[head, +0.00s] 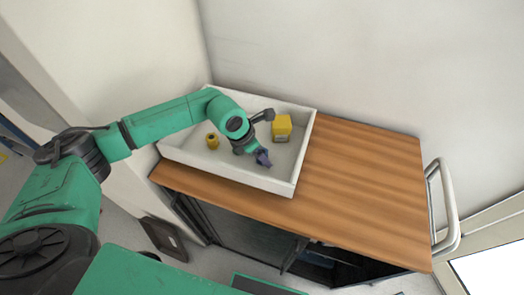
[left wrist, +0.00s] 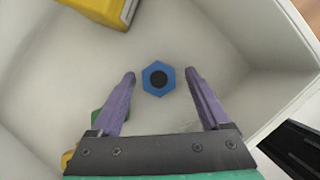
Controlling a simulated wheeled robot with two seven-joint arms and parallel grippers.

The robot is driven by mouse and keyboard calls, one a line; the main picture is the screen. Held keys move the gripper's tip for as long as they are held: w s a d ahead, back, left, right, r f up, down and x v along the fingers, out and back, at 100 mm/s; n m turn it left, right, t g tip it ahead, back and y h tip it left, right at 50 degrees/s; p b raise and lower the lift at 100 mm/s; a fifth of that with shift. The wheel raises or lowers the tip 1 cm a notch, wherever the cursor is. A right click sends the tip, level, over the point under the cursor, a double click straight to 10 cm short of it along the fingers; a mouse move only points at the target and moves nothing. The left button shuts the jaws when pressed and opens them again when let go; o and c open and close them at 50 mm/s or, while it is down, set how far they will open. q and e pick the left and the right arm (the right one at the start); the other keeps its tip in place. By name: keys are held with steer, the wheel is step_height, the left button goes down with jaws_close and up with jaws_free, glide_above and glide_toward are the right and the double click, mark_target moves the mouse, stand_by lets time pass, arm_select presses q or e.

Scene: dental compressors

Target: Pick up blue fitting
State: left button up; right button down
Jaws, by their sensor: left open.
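The blue fitting (left wrist: 157,78) is a hexagonal piece with a dark round hole. It sits on the white tray floor in the left wrist view, near the tray's corner. My left gripper (left wrist: 160,80) is open, with its two purple fingers on either side of the fitting and a gap to each side. In the head view my left gripper (head: 263,158) reaches down into the tray, and the fitting is mostly hidden by it. My right gripper is not in view.
The white tray (head: 232,179) stands on a wooden cabinet top (head: 365,190). A yellow block (head: 282,126) and a small yellow fitting (head: 212,141) lie in the tray. The tray walls stand close around my gripper. The wooden top to the right is clear.

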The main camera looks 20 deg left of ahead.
arm_select(q)
jaws_close()
steer(key=shift+w, duration=0.1)
